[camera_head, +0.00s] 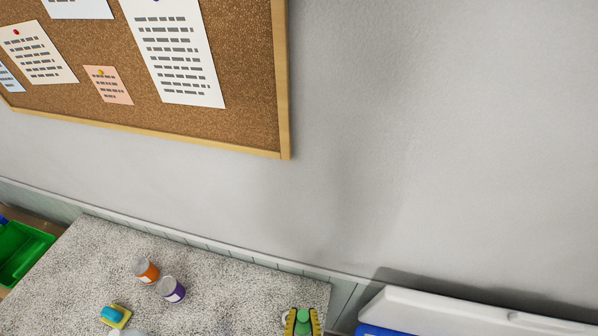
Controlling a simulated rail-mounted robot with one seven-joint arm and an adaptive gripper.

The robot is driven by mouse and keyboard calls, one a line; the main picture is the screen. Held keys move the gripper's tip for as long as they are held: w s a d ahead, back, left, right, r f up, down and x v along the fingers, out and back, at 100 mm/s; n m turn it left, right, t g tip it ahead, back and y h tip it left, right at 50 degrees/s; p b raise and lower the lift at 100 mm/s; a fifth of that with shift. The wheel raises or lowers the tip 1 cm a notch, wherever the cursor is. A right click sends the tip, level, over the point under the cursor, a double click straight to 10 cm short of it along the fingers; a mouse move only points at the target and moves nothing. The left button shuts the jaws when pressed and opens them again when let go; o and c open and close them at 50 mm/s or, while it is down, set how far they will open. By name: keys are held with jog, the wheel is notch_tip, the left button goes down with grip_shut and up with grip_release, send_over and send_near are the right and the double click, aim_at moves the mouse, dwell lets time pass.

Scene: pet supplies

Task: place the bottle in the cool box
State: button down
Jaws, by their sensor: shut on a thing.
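My gripper (302,322) shows at the bottom edge of the head view, with its yellow fingers on either side of a green thing. It is shut on this thing, which appears to be the bottle (303,316). Only its rounded green top shows; the rest is cut off by the frame. The cool box (385,330) is at the bottom right, with a blue body and a raised white lid (470,312). Its inside is out of view. The gripper is to the left of the cool box, over the right end of the speckled counter.
The speckled counter (225,290) holds an orange jar (146,271), a purple jar (171,290) and a blue and yellow item (115,315). A green bin (22,250) is at the far left. A grey wall with a cork board (240,60) stands behind.

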jog(key=shift+s+d, duration=0.15)
jog(key=shift+d, duration=0.2)
jog(key=shift+s+a, duration=0.1)
jog(key=shift+s, duration=0.05)
jog(key=shift+w+a+r, duration=0.2)
jog(key=shift+a+r, duration=0.4)
jog(key=shift+a, duration=0.2)
